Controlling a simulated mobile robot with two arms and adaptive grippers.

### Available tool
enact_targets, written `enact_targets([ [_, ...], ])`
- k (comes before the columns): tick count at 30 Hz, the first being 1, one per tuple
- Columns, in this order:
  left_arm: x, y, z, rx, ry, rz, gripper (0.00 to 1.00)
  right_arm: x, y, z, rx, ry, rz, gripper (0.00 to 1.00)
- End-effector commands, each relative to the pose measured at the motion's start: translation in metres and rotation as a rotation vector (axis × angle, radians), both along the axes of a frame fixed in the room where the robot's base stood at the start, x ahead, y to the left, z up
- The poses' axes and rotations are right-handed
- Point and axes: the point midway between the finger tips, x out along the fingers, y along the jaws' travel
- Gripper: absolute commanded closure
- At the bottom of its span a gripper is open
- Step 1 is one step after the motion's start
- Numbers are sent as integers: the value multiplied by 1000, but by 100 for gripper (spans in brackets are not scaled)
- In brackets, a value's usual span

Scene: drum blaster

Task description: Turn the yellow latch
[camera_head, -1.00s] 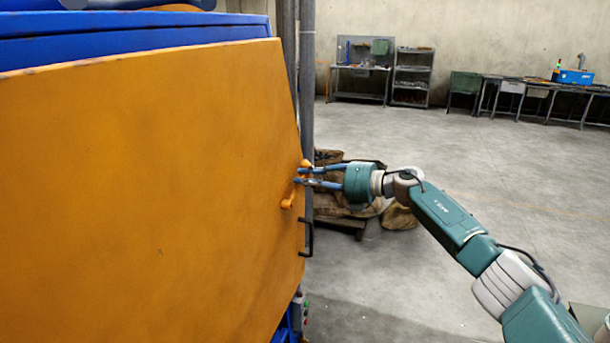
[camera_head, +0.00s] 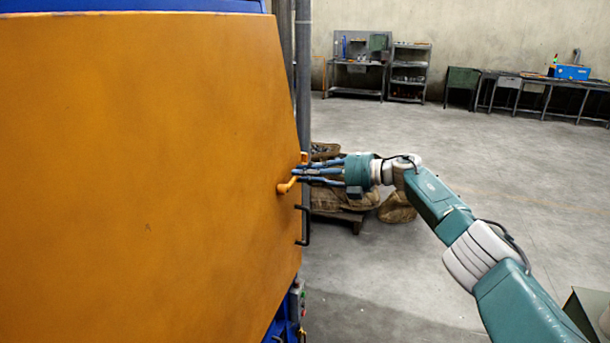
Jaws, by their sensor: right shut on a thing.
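The yellow latch (camera_head: 286,187) is a small bent handle at the right edge of the large orange-yellow door (camera_head: 140,180). Its free end points down-left, and a small yellow bracket piece (camera_head: 304,158) shows just above. My right gripper (camera_head: 298,174) reaches in from the right with its blue fingers at the latch and is shut on it. The fingers hide part of the latch. My left gripper is not in view.
A black pull handle (camera_head: 304,226) sits on the door edge below the latch. Grey posts (camera_head: 303,70) rise behind the edge. Open concrete floor (camera_head: 480,160) lies to the right.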

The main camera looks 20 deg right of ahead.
Motion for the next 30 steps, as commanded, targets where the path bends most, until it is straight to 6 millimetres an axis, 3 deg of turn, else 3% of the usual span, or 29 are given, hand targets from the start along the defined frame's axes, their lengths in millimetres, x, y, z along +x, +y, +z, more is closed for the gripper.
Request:
enact_targets([
  [8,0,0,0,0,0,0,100,-1,1,-2,4,8,1,100],
  [9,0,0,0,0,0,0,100,-1,1,-2,4,8,1,81],
  [12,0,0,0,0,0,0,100,-1,1,-2,3,8,2,63],
  [23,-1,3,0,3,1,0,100,-3,-3,0,1,3,0,63],
  [30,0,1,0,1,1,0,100,-27,-33,6,-1,4,-3,63],
])
